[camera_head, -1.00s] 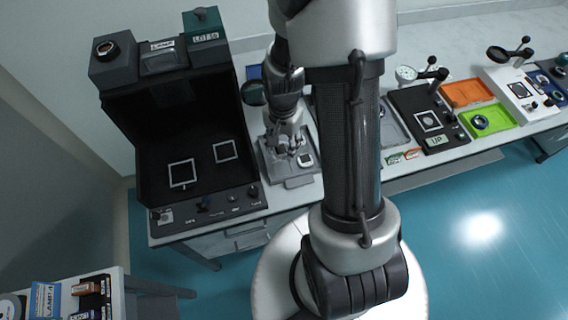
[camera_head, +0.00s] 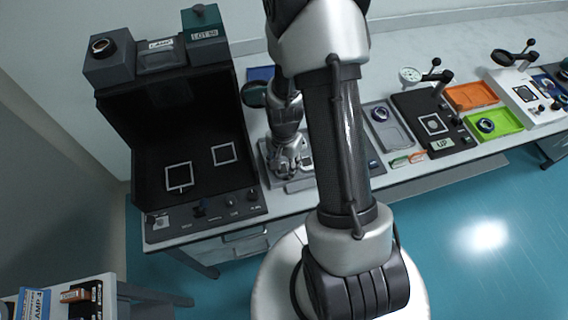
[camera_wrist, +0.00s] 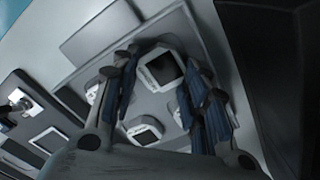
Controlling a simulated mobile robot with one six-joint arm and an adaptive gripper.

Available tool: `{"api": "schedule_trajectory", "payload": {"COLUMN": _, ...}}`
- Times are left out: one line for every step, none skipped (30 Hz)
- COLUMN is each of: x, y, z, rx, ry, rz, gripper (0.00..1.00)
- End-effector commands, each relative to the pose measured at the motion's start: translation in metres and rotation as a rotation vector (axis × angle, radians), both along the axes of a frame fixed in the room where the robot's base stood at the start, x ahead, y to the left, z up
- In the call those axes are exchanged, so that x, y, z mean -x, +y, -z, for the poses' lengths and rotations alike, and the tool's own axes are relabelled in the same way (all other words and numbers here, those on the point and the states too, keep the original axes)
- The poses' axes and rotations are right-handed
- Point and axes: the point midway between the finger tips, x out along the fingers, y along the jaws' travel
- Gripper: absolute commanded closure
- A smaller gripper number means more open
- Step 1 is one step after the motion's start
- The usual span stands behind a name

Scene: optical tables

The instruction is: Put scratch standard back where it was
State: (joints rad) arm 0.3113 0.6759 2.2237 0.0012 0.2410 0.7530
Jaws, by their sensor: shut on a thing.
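My gripper (camera_wrist: 163,78) points down at the grey tray (camera_wrist: 215,37). Its two blue-padded fingers are closed about a white-framed square piece with a dark window (camera_wrist: 165,70), which I take to be the scratch standard. The piece is at or just above the tray; I cannot tell whether it touches. Other white-framed pieces lie in the tray, one nearer the wrist (camera_wrist: 145,132) and one partly behind the left finger. In the head view, my gripper (camera_head: 287,168) is low over the tray, and the held piece is hidden or too small to make out.
A dark inspection booth (camera_head: 215,120) with white square outlines stands left of the tray. To the right are another grey tray (camera_head: 393,130), a black stand (camera_head: 425,105), and orange (camera_head: 470,95) and green (camera_head: 507,120) trays. A small shelf (camera_head: 110,285) is at lower left.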

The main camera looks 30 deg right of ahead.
Motion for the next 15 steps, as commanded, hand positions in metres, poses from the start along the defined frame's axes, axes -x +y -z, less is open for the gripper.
{"api": "schedule_trajectory", "payload": {"x": 0.0, "y": 0.0, "z": 0.0027, "rx": 0.0, "ry": 0.0, "rz": 0.0, "gripper": 0.84}}
{"api": "schedule_trajectory", "payload": {"x": 0.0, "y": 0.0, "z": 0.0039, "rx": 0.0, "ry": 0.0, "rz": 0.0, "gripper": 0.84}}
{"api": "schedule_trajectory", "payload": {"x": 0.0001, "y": 0.0, "z": 0.0037, "rx": 0.0, "ry": 0.0, "rz": 0.0, "gripper": 0.58}}
{"api": "schedule_trajectory", "payload": {"x": 0.0001, "y": 0.0, "z": 0.0032, "rx": 0.0, "ry": 0.0, "rz": 0.0, "gripper": 0.56}}
{"api": "schedule_trajectory", "payload": {"x": 0.0001, "y": 0.0, "z": 0.0031, "rx": 0.0, "ry": 0.0, "rz": 0.0, "gripper": 0.54}}
{"api": "schedule_trajectory", "payload": {"x": 0.0001, "y": 0.0, "z": 0.003, "rx": 0.0, "ry": 0.0, "rz": 0.0, "gripper": 0.51}}
{"api": "schedule_trajectory", "payload": {"x": 0.0001, "y": 0.0, "z": 0.003, "rx": 0.0, "ry": 0.0, "rz": 0.0, "gripper": 0.51}}
{"api": "schedule_trajectory", "payload": {"x": 0.0001, "y": 0.0, "z": 0.0029, "rx": 0.0, "ry": 0.0, "rz": 0.0, "gripper": 0.51}}
{"api": "schedule_trajectory", "payload": {"x": 0.0001, "y": 0.0, "z": 0.0029, "rx": 0.0, "ry": 0.0, "rz": 0.0, "gripper": 0.51}}
{"api": "schedule_trajectory", "payload": {"x": 0.0001, "y": 0.0, "z": 0.0029, "rx": 0.0, "ry": 0.0, "rz": 0.0, "gripper": 0.51}}
{"api": "schedule_trajectory", "payload": {"x": 0.0001, "y": 0.0, "z": 0.0029, "rx": 0.0, "ry": 0.0, "rz": 0.0, "gripper": 0.51}}
{"api": "schedule_trajectory", "payload": {"x": 0.0001, "y": 0.0, "z": 0.0029, "rx": 0.0, "ry": 0.0, "rz": 0.0, "gripper": 0.51}}
{"api": "schedule_trajectory", "payload": {"x": 0.0001, "y": 0.0, "z": 0.0028, "rx": 0.0, "ry": 0.0, "rz": 0.0, "gripper": 0.51}}
{"api": "schedule_trajectory", "payload": {"x": 0.0001, "y": 0.0, "z": 0.0028, "rx": 0.0, "ry": 0.0, "rz": 0.0, "gripper": 0.51}}
{"api": "schedule_trajectory", "payload": {"x": 0.0001, "y": 0.0, "z": 0.0024, "rx": 0.0, "ry": 0.0, "rz": 0.0, "gripper": 0.51}}
